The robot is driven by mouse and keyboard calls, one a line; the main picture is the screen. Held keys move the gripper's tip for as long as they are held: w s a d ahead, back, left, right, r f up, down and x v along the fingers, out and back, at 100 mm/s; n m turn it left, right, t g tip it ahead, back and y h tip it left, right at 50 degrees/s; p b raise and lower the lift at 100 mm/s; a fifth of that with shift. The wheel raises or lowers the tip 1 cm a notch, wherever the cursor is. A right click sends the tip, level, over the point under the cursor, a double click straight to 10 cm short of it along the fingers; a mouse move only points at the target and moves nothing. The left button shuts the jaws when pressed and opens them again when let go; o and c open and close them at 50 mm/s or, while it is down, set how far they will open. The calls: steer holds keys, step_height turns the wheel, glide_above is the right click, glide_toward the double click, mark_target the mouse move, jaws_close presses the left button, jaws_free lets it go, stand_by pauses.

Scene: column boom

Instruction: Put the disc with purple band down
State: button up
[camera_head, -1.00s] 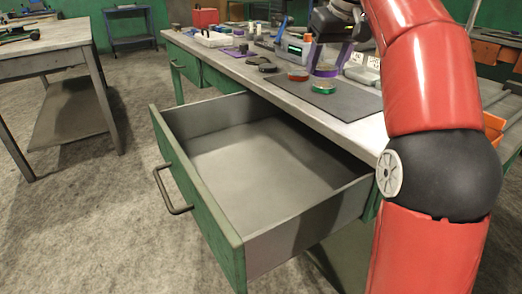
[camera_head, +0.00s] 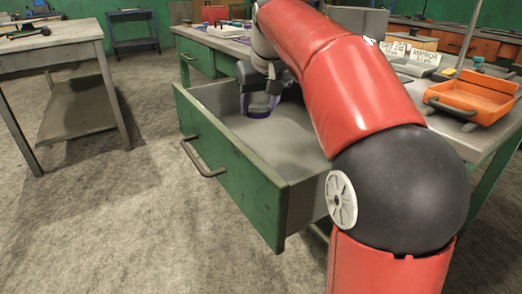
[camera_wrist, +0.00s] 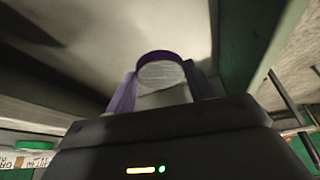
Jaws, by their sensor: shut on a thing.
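The disc with purple band (camera_wrist: 160,72) shows in the wrist view as a pale round face with a purple rim, between the two fingers of my gripper (camera_wrist: 163,88). In the head view my gripper (camera_head: 260,104) points down inside or just over the open drawer (camera_head: 228,155), near its far left part. The disc is mostly hidden there; only a bit of purple shows at the fingertips. I cannot tell whether the disc touches the drawer floor. My gripper is shut on the disc.
The drawer's grey floor (camera_head: 290,140) looks empty around the gripper. The bench behind carries an orange tray (camera_head: 472,98) and labelled blocks (camera_head: 415,62) at the right. My red arm hides much of the bench top. Another table (camera_head: 62,38) stands at the left.

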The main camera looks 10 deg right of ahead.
mark_target(258, 151)
step_height(258, 151, down, 10)
steer(key=shift+f+b, duration=0.2)
steer(key=shift+b, duration=0.95)
steer(key=shift+f, duration=0.15)
steer(key=o, duration=1.2)
steer(key=shift+r, duration=0.35)
steer(key=p+v, duration=0.2)
steer(key=v, duration=0.9)
steer(key=shift+s+r, duration=0.25)
